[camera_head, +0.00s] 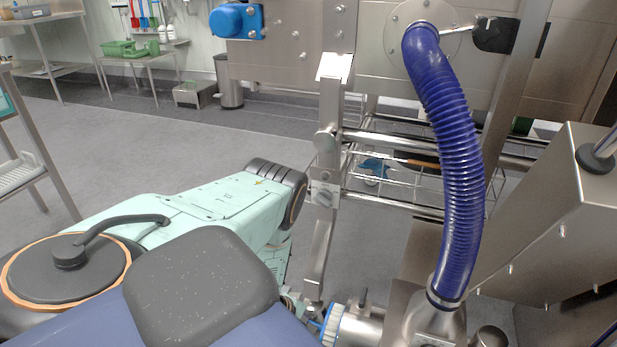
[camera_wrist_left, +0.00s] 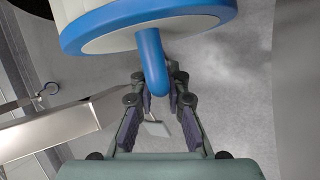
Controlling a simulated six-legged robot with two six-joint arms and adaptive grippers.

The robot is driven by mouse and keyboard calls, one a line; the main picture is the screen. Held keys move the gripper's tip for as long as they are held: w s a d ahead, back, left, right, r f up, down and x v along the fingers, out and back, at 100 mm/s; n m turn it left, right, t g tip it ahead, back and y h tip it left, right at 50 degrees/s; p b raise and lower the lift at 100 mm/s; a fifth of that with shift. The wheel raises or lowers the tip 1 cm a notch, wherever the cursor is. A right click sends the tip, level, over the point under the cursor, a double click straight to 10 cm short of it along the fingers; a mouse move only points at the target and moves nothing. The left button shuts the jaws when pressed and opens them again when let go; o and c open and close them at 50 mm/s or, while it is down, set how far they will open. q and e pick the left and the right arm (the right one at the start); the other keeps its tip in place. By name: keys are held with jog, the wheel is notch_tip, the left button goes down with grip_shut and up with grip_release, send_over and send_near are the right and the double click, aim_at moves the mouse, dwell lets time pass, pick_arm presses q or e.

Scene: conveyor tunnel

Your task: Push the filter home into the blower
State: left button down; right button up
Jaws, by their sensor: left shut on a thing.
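The filter is white and ribbed with a blue rim (camera_head: 330,326). It shows at the bottom of the head view, against the open end of the steel blower (camera_head: 362,328). How deep it sits is hard to tell. In the left wrist view the filter's blue rim (camera_wrist_left: 205,27) and blue handle (camera_wrist_left: 151,62) fill the top. My left gripper (camera_wrist_left: 158,82) is shut on that handle. In the head view its fingers are small and partly hidden behind my arm. My right gripper is not in view.
A ribbed blue hose (camera_head: 456,150) rises from the blower to the steel wall. A steel post (camera_head: 322,220) stands close beside my left arm. A wire rack (camera_head: 400,185) is behind it, and a steel box (camera_head: 560,220) is at right. The floor (camera_head: 130,150) at left is open.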

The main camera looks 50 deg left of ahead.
aim_at(333, 330)
pick_arm(q)
jog(key=shift+w+d, duration=0.35)
jog(key=shift+d, duration=0.3)
jog(key=shift+w+d+p, duration=0.15)
jog(key=shift+w+d, duration=0.2)
jog(key=shift+d, duration=0.3)
jog(key=shift+w+d+p, duration=0.1)
jog(key=shift+w+d, duration=0.2)
jog(key=shift+d, duration=0.35)
jog(key=shift+w+d+p, duration=0.15)
jog(key=shift+w+d, duration=0.2)
jog(key=shift+d, duration=0.3)
jog(key=shift+w+d+r+b, duration=0.1)
jog(key=shift+d+b, duration=0.05)
jog(key=shift+b, duration=0.2)
jog(key=d, duration=0.1)
jog(key=w+d, duration=0.1)
jog(key=shift+w+d, duration=0.25)
jog(key=shift+d, duration=0.1)
